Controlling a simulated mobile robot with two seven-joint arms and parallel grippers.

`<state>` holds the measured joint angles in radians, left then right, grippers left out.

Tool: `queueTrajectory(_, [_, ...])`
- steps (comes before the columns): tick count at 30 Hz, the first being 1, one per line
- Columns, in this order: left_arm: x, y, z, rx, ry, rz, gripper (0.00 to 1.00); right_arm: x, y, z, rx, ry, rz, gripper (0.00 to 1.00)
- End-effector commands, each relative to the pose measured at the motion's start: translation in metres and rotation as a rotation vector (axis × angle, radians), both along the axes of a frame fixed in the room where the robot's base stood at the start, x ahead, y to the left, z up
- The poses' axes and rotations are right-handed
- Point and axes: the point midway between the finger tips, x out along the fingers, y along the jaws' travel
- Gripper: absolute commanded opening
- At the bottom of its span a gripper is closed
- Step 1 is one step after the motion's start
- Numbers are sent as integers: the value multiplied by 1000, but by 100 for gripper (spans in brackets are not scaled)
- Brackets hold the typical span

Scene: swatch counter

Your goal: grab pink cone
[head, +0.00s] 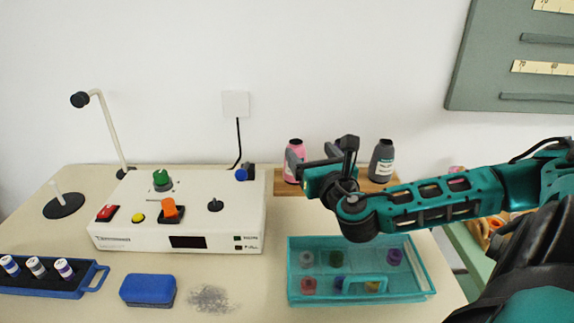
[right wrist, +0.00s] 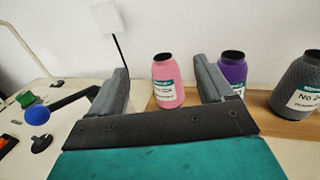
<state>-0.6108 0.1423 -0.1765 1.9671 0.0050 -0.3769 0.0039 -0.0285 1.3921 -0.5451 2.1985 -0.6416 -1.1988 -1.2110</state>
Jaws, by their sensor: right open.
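The pink cone (head: 296,149) stands upright on a wooden shelf at the back, with a dark top and a pale label. In the head view a finger of my right gripper (head: 318,158) covers part of it. In the right wrist view the pink cone (right wrist: 167,82) shows between the two spread fingers of my right gripper (right wrist: 165,82), farther off than the fingers. The gripper is open and empty. I cannot tell how large the gap to the cone is. My left gripper is in neither view.
A purple cone (right wrist: 232,72) stands right of the pink one, partly behind a finger. A grey cone (head: 382,161) stands farther right on the shelf (head: 284,189). A white control box (head: 130,236) with knobs is left; a teal tray (head: 420,296) lies in front.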

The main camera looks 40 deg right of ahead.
Motion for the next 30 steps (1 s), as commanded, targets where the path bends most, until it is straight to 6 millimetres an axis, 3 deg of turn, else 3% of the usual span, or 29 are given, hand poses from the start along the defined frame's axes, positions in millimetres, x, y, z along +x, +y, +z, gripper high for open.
queueTrajectory(1, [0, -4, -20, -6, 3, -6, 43, 0, 0, -23, 0, 0, 1, 81])
queueTrajectory(8, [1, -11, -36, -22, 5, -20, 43, 0, 0, -51, 0, 0, 1, 81])
queueTrajectory(13, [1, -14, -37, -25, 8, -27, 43, 8, -3, -54, 1, -4, -1, 81])
queueTrajectory(24, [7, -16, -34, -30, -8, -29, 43, 63, -28, -53, 1, -3, -2, 81])
queueTrajectory(30, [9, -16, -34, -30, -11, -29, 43, 73, -32, -53, 1, 0, 0, 81])
